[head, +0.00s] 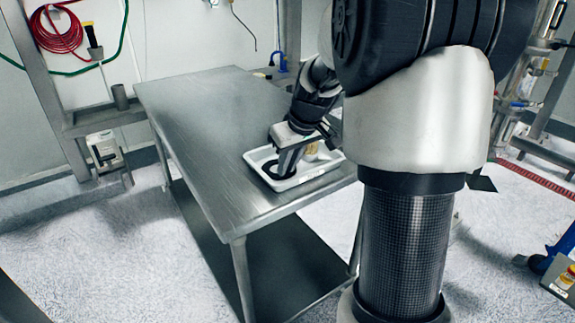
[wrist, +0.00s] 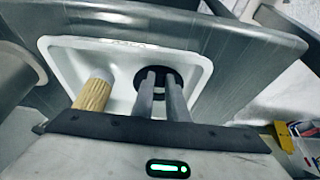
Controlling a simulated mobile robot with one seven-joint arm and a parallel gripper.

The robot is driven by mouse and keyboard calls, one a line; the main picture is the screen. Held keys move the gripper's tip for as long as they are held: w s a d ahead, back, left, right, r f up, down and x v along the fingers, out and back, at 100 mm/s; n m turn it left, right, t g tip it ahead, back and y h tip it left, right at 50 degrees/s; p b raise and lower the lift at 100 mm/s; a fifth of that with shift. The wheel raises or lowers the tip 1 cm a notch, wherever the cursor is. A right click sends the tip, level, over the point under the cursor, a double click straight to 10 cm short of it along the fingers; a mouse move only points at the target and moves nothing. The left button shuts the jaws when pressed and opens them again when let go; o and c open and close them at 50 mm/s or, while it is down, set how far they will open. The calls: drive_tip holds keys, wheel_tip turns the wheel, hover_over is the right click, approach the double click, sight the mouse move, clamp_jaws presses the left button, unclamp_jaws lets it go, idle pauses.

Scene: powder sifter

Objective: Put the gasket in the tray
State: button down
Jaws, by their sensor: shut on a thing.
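The white tray (head: 319,170) sits on the near right part of the metal table; in the wrist view its pale rim (wrist: 205,65) surrounds my fingers. The gasket (head: 270,175) is a black ring within the tray's outline; in the wrist view the gasket (wrist: 140,77) shows at my fingertips, partly hidden by them. My gripper (head: 286,173) points down into the tray and is shut on the gasket; its two fingers also show in the wrist view (wrist: 160,74). I cannot tell whether the gasket touches the tray floor.
A tan wooden-looking piece (head: 311,150) stands in the tray beside my gripper; it also shows in the wrist view (wrist: 92,95). The metal table (head: 200,115) is clear left of the tray. A blue item (head: 281,62) is at the table's far edge.

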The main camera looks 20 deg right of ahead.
drive_tip(key=shift+f, duration=0.2)
drive_tip(key=c, duration=1.7)
unclamp_jaws()
drive_tip(key=shift+c, duration=0.2)
drive_tip(key=shift+r, duration=0.65)
drive_tip(key=p+v, duration=0.3)
drive_tip(key=v, duration=0.8)
drive_tip(key=shift+s+r, duration=0.1)
